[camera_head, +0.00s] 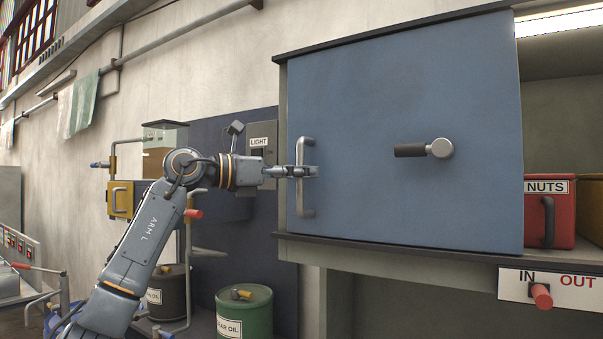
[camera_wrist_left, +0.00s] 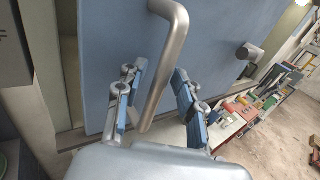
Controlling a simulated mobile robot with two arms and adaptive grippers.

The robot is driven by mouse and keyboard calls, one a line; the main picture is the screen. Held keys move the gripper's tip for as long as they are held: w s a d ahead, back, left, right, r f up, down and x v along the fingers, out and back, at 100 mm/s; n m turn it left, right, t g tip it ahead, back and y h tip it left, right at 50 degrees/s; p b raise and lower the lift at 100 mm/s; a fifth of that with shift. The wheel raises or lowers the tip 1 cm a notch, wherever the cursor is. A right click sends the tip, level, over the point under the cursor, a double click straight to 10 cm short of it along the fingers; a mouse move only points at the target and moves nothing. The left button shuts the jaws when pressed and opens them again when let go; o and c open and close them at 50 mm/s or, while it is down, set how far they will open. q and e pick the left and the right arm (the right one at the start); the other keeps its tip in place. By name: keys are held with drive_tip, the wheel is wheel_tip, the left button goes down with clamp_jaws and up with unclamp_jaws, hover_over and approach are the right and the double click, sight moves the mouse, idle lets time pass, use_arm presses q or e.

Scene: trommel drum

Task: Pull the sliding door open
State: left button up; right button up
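The sliding door (camera_head: 400,205) is a large blue panel on the front of a cabinet, covering most of it. A vertical grey bar handle (camera_head: 307,202) is near its left edge. My left gripper (camera_head: 310,172) is at the middle of that handle, coming from the left. In the left wrist view, the fingers (camera_wrist_left: 157,85) are apart, one on each side of the handle (camera_wrist_left: 170,50), with visible gaps. The gripper looks open around the bar and not closed on it. My right gripper is not in view.
A dark-gripped crank or knob (camera_head: 428,150) sticks out of the door's middle. Right of the door, the cabinet shows a red NUTS bin (camera_head: 550,208). Below it is an IN/OUT sign with a red knob (camera_head: 541,296). A LIGHT panel (camera_head: 261,140) and green drum (camera_head: 243,311) are left of the cabinet.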

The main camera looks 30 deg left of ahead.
use_arm(q)
drive_tip(key=shift+r, duration=0.1)
drive_tip(key=v, duration=1.2)
idle(0.4)
